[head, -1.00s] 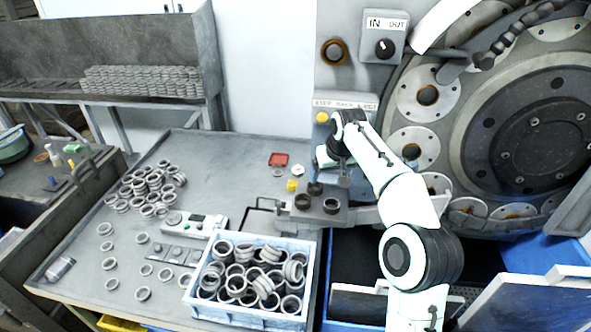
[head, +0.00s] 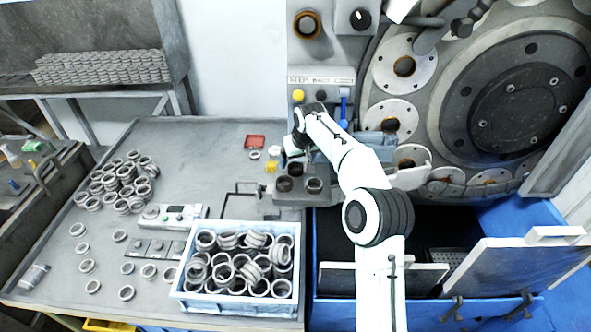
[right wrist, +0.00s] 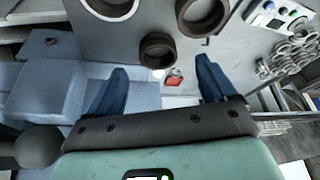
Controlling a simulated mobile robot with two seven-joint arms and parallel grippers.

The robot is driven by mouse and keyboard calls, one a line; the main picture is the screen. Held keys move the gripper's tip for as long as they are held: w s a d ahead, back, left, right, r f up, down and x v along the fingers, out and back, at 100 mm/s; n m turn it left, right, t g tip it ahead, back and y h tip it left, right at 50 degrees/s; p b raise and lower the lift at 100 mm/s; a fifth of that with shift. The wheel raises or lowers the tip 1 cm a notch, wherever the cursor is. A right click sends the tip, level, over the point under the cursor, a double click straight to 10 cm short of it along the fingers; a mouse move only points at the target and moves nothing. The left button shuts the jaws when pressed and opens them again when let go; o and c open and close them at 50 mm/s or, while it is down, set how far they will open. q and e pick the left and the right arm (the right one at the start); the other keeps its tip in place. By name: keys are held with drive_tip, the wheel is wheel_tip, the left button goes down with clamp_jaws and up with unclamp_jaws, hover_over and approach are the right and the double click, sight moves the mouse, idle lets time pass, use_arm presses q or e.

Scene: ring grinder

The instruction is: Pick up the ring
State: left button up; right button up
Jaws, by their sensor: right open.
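Two dark rings sit on a small grey block at the machine's front, a left one (head: 284,183) and a right one (head: 314,186); a third (head: 296,168) shows partly behind them. My right gripper (head: 293,160) is just behind and above these rings, its fingers small and partly hidden. In the right wrist view, my right gripper (right wrist: 160,78) has its two blue fingers wide apart with nothing between them. A dark ring (right wrist: 157,50) shows beyond the fingers, and another ring (right wrist: 202,14) lies at the top. My left gripper is not in view.
A light-blue crate (head: 240,312) full of rings stands at the table's front. Loose rings (head: 120,186) lie at left. A red tray (head: 254,142) and a yellow piece (head: 270,167) lie near the block. The grinder (head: 505,110) fills the right.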

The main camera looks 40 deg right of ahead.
sight(296, 165)
drive_tip(key=x, duration=0.4)
drive_tip(key=shift+w+d+f, duration=0.1)
drive_tip(key=shift+d+f, duration=0.05)
drive_tip(key=shift+f, duration=0.05)
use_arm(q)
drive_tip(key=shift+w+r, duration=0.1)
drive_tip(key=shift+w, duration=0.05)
use_arm(e)
drive_tip(key=c, duration=1.2)
wheel_tip(296, 165, up, 9)
drive_tip(key=p, duration=0.2)
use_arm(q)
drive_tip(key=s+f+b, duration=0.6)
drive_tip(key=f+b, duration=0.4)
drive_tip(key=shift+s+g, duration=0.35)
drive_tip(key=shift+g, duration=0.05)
use_arm(e)
drive_tip(key=s+a, duration=0.6)
drive_tip(key=s, duration=0.1)
drive_tip(key=s+a+r, duration=0.1)
drive_tip(key=s+a, duration=0.2)
drive_tip(key=shift+s+r, duration=0.1)
drive_tip(key=shift+s, duration=0.3)
